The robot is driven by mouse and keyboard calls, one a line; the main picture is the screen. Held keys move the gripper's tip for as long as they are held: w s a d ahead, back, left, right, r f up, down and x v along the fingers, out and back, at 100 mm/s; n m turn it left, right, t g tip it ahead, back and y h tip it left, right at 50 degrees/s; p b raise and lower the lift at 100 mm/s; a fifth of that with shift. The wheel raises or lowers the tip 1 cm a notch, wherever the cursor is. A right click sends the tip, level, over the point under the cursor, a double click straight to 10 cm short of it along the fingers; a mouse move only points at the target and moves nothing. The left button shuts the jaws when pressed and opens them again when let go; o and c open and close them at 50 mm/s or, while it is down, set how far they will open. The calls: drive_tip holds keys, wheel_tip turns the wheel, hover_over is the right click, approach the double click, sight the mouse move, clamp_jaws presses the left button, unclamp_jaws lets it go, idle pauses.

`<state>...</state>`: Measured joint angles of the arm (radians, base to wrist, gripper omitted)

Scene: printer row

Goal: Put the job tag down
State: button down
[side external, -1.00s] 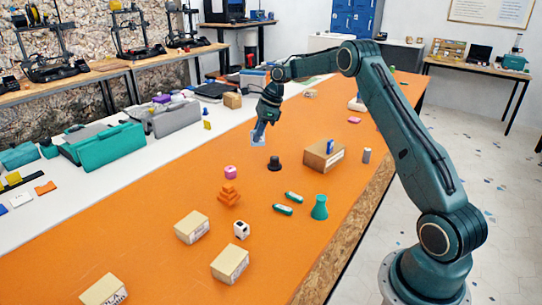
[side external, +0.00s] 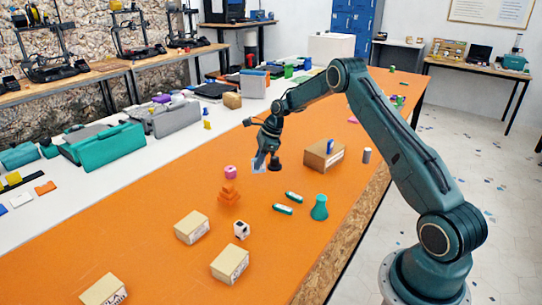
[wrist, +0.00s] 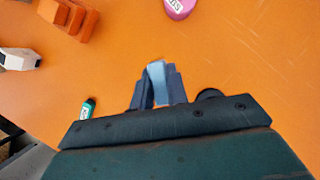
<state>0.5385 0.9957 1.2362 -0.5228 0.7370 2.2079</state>
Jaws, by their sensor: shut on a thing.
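The job tag is a small light blue piece (side external: 258,166) low over the orange table in the side external view. My gripper (side external: 262,155) points down and is shut on it. In the wrist view the tag (wrist: 156,70) shows as a pale blue strip between the two dark blue fingers of my gripper (wrist: 158,88). Most of the tag's face is hidden in the wrist view. I cannot tell whether its lower edge touches the table.
A black knob-like piece (side external: 275,164) stands close to the right of the tag. A cardboard box (side external: 324,157) stands to the right. Bare orange table (side external: 185,185) lies at left.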

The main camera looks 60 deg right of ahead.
sight(257, 172)
drive_tip(key=shift+f, duration=1.65)
drive_tip(key=shift+f, duration=0.15)
drive_tip(key=c, duration=1.4)
unclamp_jaws()
drive_tip(key=v, duration=1.2)
drive_tip(key=shift+r, duration=0.2)
drive_tip(key=shift+a, duration=0.1)
